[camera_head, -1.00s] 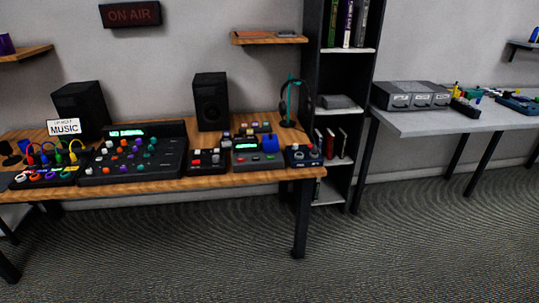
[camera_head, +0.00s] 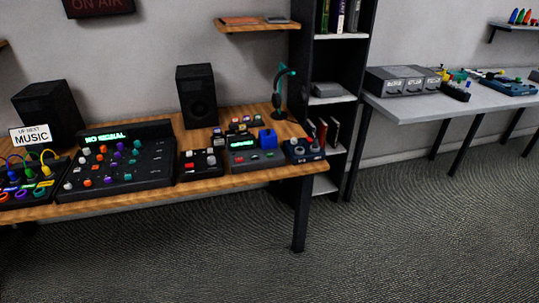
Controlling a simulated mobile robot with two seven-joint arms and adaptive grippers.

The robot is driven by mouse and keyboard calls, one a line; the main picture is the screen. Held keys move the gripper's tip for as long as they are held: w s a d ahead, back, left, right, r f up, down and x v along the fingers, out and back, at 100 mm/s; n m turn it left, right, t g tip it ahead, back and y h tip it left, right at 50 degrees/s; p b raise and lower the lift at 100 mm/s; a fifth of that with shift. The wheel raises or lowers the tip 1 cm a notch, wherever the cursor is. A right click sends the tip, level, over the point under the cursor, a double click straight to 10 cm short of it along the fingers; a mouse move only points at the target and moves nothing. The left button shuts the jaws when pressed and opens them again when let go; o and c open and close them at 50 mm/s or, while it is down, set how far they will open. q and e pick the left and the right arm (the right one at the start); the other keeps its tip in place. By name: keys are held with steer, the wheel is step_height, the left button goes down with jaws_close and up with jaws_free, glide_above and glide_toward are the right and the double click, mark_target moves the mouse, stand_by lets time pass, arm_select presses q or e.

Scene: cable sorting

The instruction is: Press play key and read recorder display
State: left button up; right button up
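A small dark device that looks like the recorder (camera_head: 252,157) sits near the right end of the wooden desk. It has a lit green display (camera_head: 243,144), too small to read, and small coloured keys on its front, one red and one green. I cannot tell which is the play key. A blue block-like object (camera_head: 267,136) is at its back right. Neither of my grippers is in view.
On the wooden desk (camera_head: 120,201), a mixer (camera_head: 118,170) with a green display stands left of a small button box (camera_head: 201,163). A knob box (camera_head: 303,150) is at the right end. Speakers stand behind. The carpet (camera_head: 400,245) in front is clear.

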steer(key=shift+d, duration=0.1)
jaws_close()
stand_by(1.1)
